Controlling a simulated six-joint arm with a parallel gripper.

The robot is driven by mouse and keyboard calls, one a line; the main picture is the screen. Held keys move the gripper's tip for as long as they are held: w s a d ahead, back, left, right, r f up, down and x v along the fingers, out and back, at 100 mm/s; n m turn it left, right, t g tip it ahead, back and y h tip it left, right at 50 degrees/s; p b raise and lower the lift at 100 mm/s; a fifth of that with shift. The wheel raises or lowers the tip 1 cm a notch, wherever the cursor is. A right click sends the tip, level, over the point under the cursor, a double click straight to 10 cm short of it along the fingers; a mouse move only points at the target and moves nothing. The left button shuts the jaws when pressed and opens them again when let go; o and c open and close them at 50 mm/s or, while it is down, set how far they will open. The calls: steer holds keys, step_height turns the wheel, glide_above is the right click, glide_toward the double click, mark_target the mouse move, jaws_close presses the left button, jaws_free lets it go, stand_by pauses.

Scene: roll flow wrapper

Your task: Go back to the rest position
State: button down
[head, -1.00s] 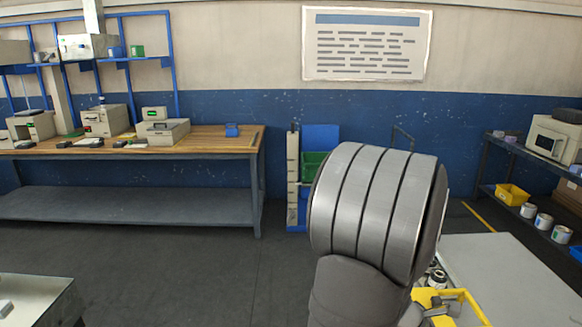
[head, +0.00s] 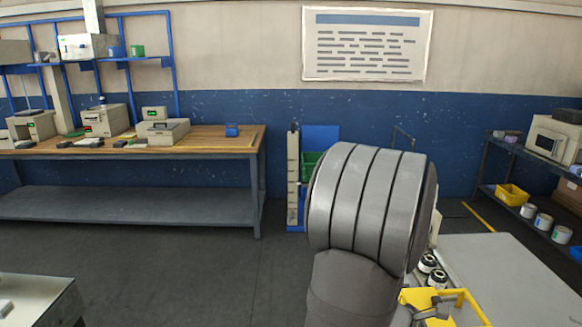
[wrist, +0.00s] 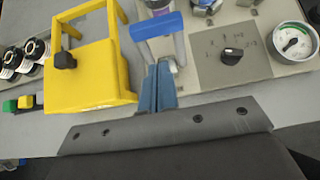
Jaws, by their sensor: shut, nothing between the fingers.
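My gripper (wrist: 158,88) shows in the wrist view with its two blue fingers together and nothing between them. I cannot tell whether the fingertips touch the post. A yellow guard (wrist: 92,78) with a black knob stands left of the fingers. To the right is a grey panel with a black dial (wrist: 232,55). In the head view my arm covers part of the machine, and the yellow guard (head: 462,297) shows at the lower right.
A round gauge (wrist: 293,42) is at the far right of the wrist view. Black-and-white rollers (wrist: 14,60) and green and yellow buttons (wrist: 18,104) are at the left. A wooden workbench (head: 205,139) stands back left, and a shelf (head: 510,147) stands right. Open floor lies between.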

step_height(320, 180, up, 12)
steer(key=a+y, duration=0.1)
steer(key=a, duration=0.1)
steer(key=d+f, duration=0.3)
steer(key=f, duration=0.9)
steer(key=a+f+h, duration=0.1)
steer(key=a+h, duration=0.1)
steer(key=a+f+h, duration=0.1)
steer(key=a+f, duration=0.1)
steer(key=a, duration=0.1)
steer(key=a+f+h, duration=0.1)
steer(key=a+h, duration=0.1)
steer(key=shift+a+f+h, duration=0.15)
steer(key=shift+a+h, duration=0.15)
steer(key=v, duration=0.6)
stand_by(0.4)
steer(key=shift+a+f, duration=0.1)
steer(key=shift+f, duration=0.05)
stand_by(2.2)
